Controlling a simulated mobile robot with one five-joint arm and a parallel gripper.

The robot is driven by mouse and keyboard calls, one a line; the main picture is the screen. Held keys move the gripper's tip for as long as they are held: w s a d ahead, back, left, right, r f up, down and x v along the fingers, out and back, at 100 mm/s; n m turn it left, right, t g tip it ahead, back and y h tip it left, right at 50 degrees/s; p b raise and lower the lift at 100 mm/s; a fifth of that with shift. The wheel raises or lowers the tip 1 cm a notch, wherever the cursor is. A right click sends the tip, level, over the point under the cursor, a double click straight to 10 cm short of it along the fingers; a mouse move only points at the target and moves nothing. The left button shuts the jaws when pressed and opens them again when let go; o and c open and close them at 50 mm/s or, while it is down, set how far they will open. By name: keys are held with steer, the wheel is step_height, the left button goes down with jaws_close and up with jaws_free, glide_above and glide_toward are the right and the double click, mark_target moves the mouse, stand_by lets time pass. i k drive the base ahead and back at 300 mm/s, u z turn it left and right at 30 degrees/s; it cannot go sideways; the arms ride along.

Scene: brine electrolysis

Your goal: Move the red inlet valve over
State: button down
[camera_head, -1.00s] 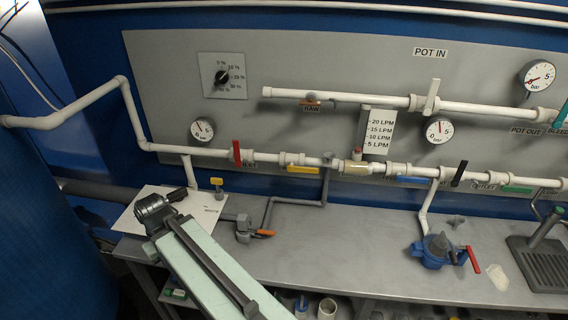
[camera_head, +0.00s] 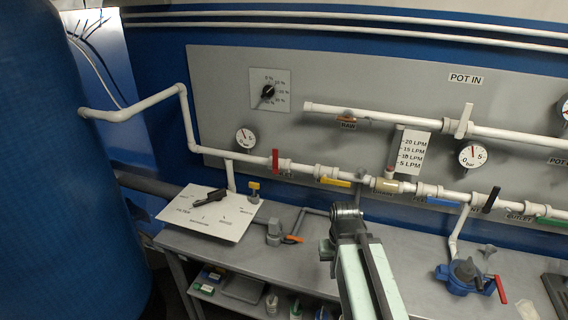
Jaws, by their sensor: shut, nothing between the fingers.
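The red inlet valve handle (camera_head: 275,160) stands upright, across the lower white pipe (camera_head: 304,170), left of the middle of the view. A label partly hidden below it ends in "ET". My arm (camera_head: 357,270) comes up from the bottom of the view, and its dark grey end joint is in front of the bench, below and right of the red handle. It is well apart from the handle. No gripper fingers can be made out; they are beyond or behind this joint.
A white plate (camera_head: 205,228) with a black lever lies left on the grey bench (camera_head: 285,262). A yellow-topped valve (camera_head: 253,189) and an orange-handled valve (camera_head: 274,232) stand beside it. A blue pump (camera_head: 462,277) with another red handle is at right. A large blue tank (camera_head: 85,200) fills the left.

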mark_target(275, 151)
steer(key=i, duration=0.7)
steer(key=u, duration=0.15)
steer(key=k, duration=0.75)
steer(key=u, duration=0.2)
steer(key=i, duration=0.75)
steer(key=u, duration=2.25)
steer(key=k, duration=0.65)
steer(key=u, duration=0.1)
